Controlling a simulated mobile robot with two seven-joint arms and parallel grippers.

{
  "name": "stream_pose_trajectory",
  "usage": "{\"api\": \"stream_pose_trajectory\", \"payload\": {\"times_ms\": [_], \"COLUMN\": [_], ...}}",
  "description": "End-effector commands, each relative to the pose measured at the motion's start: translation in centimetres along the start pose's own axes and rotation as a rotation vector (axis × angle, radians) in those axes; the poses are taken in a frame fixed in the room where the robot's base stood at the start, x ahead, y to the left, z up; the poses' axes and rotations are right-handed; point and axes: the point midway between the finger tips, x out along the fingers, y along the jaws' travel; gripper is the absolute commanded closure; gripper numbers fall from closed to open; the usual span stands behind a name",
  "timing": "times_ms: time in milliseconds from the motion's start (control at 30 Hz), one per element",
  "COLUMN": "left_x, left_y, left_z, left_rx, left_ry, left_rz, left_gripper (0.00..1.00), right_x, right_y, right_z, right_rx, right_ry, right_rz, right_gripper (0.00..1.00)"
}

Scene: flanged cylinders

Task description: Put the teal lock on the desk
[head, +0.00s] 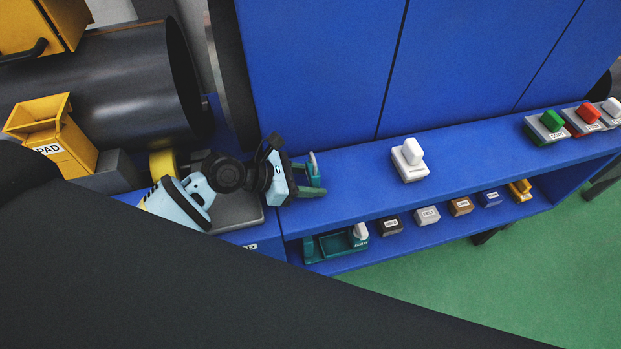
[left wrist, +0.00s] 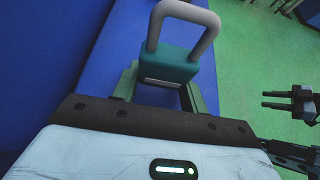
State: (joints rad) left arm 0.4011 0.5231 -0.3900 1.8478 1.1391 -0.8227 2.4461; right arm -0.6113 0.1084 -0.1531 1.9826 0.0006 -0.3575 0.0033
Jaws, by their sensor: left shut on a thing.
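The teal lock (head: 315,171) is a small teal block with a pale grey shackle; the left wrist view shows it large and close (left wrist: 168,66), shackle pointing away from my palm. My left gripper (head: 311,181) is shut on the lock's body, a finger on each side. It holds the lock over the left part of the long blue desk (head: 345,177); whether the lock touches the top cannot be told. My right gripper (left wrist: 289,101) shows only at the right edge of the left wrist view, its dark fingers apart and nothing between them.
A white-knobbed block (head: 409,161) stands mid-desk, with green (head: 548,127) and red (head: 585,119) ones far right. The lower shelf (head: 380,250) holds a teal holder (head: 327,244) and several small labelled blocks. A yellow bin (head: 52,132) and dark cylinder (head: 110,85) are left. Desk top between the blocks is clear.

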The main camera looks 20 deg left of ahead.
Motion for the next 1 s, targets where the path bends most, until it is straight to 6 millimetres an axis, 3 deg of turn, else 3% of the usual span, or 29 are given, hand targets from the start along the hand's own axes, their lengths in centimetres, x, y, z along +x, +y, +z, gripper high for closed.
{"api": "stream_pose_trajectory", "payload": {"times_ms": [500, 533, 667, 1000], "left_x": [0.6, 0.6, 0.7, 0.8], "left_y": [-0.1, -0.1, -0.2, -0.5], "left_z": [-1.2, -1.3, -1.5, -1.8], "left_rx": [-0.002, -0.003, -0.004, -0.008], "left_ry": [0.004, 0.005, 0.009, 0.015], "left_rz": [-0.001, -0.001, -0.004, -0.012], "left_gripper": [0.82, 0.54, 0.37, 0.35], "right_x": [0.0, 0.0, 0.0, 0.0], "right_y": [0.3, 0.3, 0.3, 0.2], "right_z": [0.0, 0.0, 0.0, 0.1], "right_rx": [-0.013, -0.013, -0.012, -0.007], "right_ry": [0.001, 0.001, 0.0, -0.001], "right_rz": [0.0, 0.0, 0.0, 0.0], "right_gripper": [0.64, 0.64, 0.64, 0.64]}}
